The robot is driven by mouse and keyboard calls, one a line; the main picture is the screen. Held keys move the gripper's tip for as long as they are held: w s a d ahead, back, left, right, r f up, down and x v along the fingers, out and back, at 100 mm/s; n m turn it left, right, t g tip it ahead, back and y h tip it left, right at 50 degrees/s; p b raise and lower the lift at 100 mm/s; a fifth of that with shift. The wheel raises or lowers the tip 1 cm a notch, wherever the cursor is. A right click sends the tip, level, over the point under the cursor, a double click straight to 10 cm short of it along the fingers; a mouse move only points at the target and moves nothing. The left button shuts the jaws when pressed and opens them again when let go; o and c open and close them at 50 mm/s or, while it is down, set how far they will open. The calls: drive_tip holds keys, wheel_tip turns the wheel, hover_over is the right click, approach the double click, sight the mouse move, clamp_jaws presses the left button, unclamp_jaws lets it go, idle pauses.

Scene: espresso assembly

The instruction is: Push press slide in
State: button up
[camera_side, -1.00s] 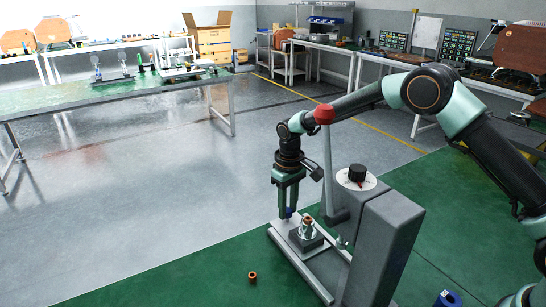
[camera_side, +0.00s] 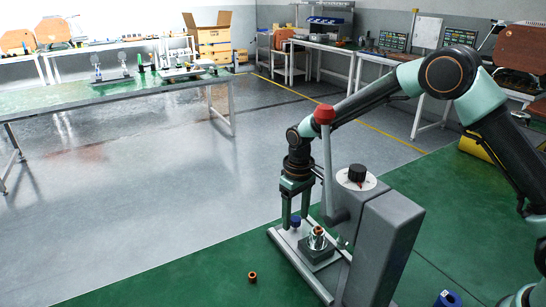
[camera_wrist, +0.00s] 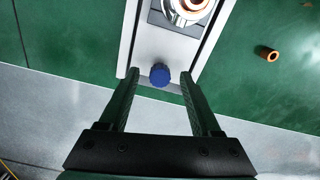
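The press slide (camera_side: 320,254) is a dark square block on pale rails, carrying a silver cup with a copper-coloured piece. It sits close to the grey press column (camera_side: 383,245). Its blue knob (camera_side: 296,222) is at the outer end; the knob also shows in the wrist view (camera_wrist: 160,74). My gripper (camera_side: 295,220) points down at the knob. Its fingers are apart, one on each side of the knob, with visible gaps in the wrist view (camera_wrist: 159,76). The cup is cut off at the top of the wrist view.
The press has a red-knobbed lever (camera_side: 325,114) beside my arm and a black dial (camera_side: 357,173). A copper ring (camera_side: 252,277) lies on the green floor left of the rails. A blue part (camera_side: 447,298) is at the bottom right.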

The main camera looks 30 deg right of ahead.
wheel_tip(320, 180, up, 12)
idle(0.7)
wheel_tip(320, 180, down, 12)
drive_tip(key=n, duration=1.3)
drive_tip(key=shift+f+n, duration=0.1)
drive_tip(key=shift+n, duration=0.2)
clamp_jaws()
idle(1.3)
